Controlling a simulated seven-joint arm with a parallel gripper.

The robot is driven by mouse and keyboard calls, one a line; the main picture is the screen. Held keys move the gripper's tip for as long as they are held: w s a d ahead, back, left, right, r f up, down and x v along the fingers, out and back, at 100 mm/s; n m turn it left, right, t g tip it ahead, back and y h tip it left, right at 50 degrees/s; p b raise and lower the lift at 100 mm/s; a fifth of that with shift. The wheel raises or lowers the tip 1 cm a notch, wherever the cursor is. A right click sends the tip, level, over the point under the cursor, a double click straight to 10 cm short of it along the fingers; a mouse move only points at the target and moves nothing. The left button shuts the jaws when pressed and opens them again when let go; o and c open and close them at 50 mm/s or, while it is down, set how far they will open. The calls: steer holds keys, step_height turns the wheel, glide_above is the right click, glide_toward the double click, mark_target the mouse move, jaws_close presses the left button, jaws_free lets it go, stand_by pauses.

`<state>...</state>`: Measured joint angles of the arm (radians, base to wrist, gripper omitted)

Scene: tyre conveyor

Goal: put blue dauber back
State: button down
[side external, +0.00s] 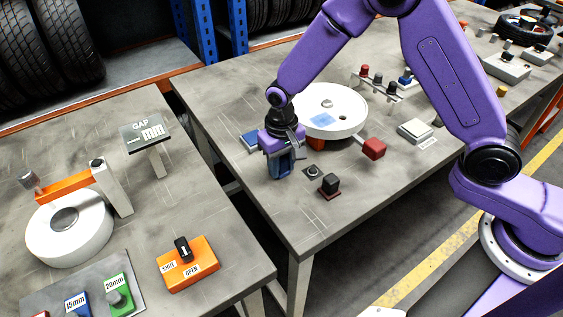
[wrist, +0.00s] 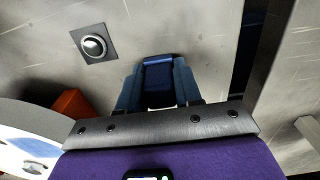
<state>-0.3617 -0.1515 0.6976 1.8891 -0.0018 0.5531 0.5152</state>
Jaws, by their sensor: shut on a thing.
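My gripper (side external: 284,165) hangs low over the near left part of the middle table, fingers pointing down. It is shut on a dark blue block, which looks like the blue dauber; this shows between the two fingers in the wrist view (wrist: 158,72). In the side view the fingers mostly hide it, and I cannot tell whether it touches the table. A blue pad (side external: 250,139) lies on the table just left of my gripper. A red dauber block (side external: 374,148) and a black dauber block (side external: 330,182) stand to the right.
A white disc (side external: 345,104) with a blue patch stands right behind my gripper. A rack of knobs (side external: 377,85) stands farther back. The table's near left corner is clear.

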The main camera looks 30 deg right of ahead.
steer(key=c, duration=0.8)
jaws_free()
steer(key=shift+f, duration=0.1)
step_height(320, 180, up, 11)
steer(key=shift+r, duration=0.7)
